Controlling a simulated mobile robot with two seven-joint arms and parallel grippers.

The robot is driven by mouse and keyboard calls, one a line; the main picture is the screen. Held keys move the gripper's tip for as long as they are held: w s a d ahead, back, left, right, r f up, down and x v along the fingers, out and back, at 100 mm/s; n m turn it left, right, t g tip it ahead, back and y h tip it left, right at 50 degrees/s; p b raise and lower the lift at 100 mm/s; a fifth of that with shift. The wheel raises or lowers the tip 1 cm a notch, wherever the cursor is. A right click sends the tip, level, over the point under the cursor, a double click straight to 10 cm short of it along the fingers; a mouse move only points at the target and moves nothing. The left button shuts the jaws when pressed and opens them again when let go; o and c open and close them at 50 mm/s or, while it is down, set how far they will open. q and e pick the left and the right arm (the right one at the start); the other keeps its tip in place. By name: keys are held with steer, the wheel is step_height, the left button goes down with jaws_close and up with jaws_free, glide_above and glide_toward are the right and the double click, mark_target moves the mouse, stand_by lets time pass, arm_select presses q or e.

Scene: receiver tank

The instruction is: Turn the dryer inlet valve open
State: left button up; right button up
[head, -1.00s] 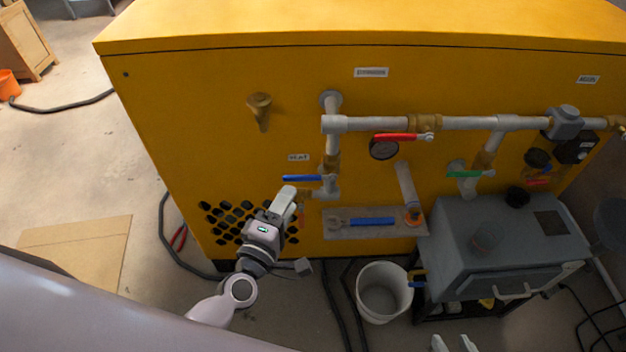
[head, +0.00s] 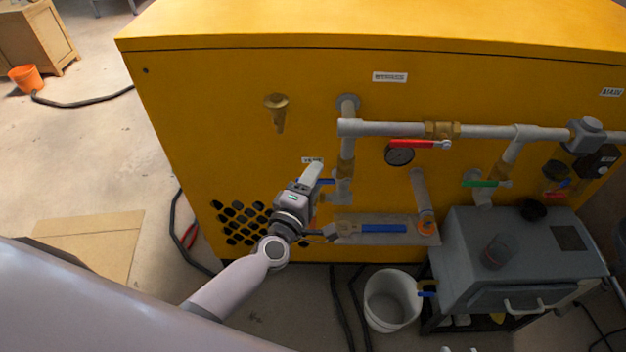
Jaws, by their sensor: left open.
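A short blue lever (head: 328,181) sits on the vertical pipe at the left of the pipework, below a small white label (head: 313,160) too blurred to read. My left gripper (head: 314,172) is in front of this lever and hides its left part. Its jaws are open; I cannot tell whether the lever lies between them or touches them. A red lever (head: 415,143) lies along the horizontal pipe. I cannot tell from the labels which valve is the dryer inlet. Pale tips, probably of my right gripper (head: 459,349), barely show at the bottom edge.
A white bucket (head: 391,302) and grey unit (head: 520,250) stand at lower right. Hoses cross the floor.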

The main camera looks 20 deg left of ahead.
arm_select(q)
jaws_close()
arm_select(e)
steer(key=shift+f, duration=0.1)
